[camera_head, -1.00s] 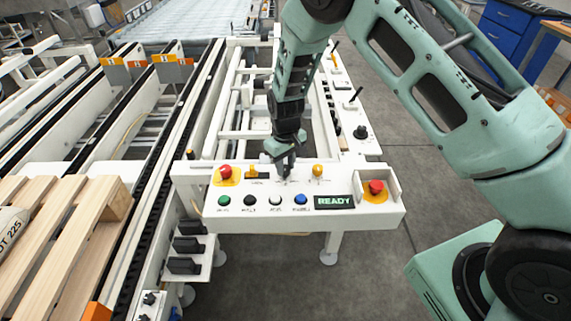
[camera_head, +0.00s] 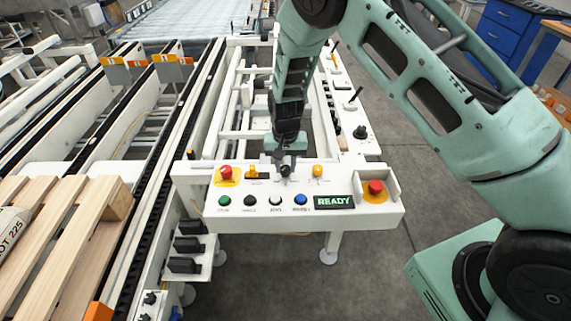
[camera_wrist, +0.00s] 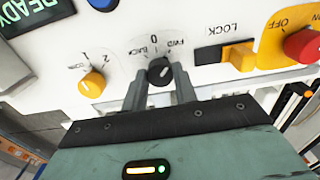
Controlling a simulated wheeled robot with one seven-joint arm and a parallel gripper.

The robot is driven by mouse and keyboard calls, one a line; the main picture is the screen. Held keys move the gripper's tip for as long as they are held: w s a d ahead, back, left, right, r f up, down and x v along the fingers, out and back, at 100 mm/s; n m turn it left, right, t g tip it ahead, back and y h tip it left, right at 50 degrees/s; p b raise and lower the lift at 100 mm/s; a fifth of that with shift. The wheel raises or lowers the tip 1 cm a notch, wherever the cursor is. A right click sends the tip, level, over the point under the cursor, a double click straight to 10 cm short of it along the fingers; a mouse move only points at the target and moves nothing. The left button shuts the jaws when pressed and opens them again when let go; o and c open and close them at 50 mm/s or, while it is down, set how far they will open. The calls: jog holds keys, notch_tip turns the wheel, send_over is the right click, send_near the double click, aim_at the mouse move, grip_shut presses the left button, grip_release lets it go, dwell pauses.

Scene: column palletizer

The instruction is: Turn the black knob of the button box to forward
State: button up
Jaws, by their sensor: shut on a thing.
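The white button box (camera_head: 330,215) stands below my arm in the head view. Its black knob (camera_wrist: 160,70) shows in the wrist view, on a grey dial with a 0 in the middle, FWD on one side and a second label on the other. My gripper (camera_wrist: 160,85) is shut on the black knob, one finger on each side of it. In the head view my gripper (camera_head: 284,165) is at the back part of the panel, and the fingers partly hide the knob. The knob's pointer direction is hard to read.
A yellow knob (camera_wrist: 92,84) marked 1 and 2 is to one side. A yellow LOCK switch (camera_wrist: 238,57) and a red button (camera_wrist: 303,45) are on the other. The panel also has a READY display (camera_head: 335,202) and a second red button (camera_head: 376,187).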

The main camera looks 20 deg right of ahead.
aim_at(286, 168)
dwell(0.5)
jog(key=o, duration=1)
jog(key=shift+c, duration=0.2)
notch_tip(286, 168, up, 18)
jog(key=b, duration=0.1)
jog(key=shift+f, duration=0.25)
jog(key=s+a+r+n+y, duration=0.1)
jog(key=s+a+r+n, duration=0.25)
jog(key=s, duration=0.65)
jog(key=s+a+r+n+y, duration=0.1)
jog(key=s+a+r+n, duration=0.3)
jog(key=s, duration=0.6)
jog(key=s+d+f+n+h, duration=0.1)
jog(key=s+n, duration=0.2)
jog(key=s, duration=1)
jog(key=shift+s+d+f+n, duration=0.15)
jog(key=shift+s+f+n, duration=0.15)
jog(key=shift+n, duration=0.05)
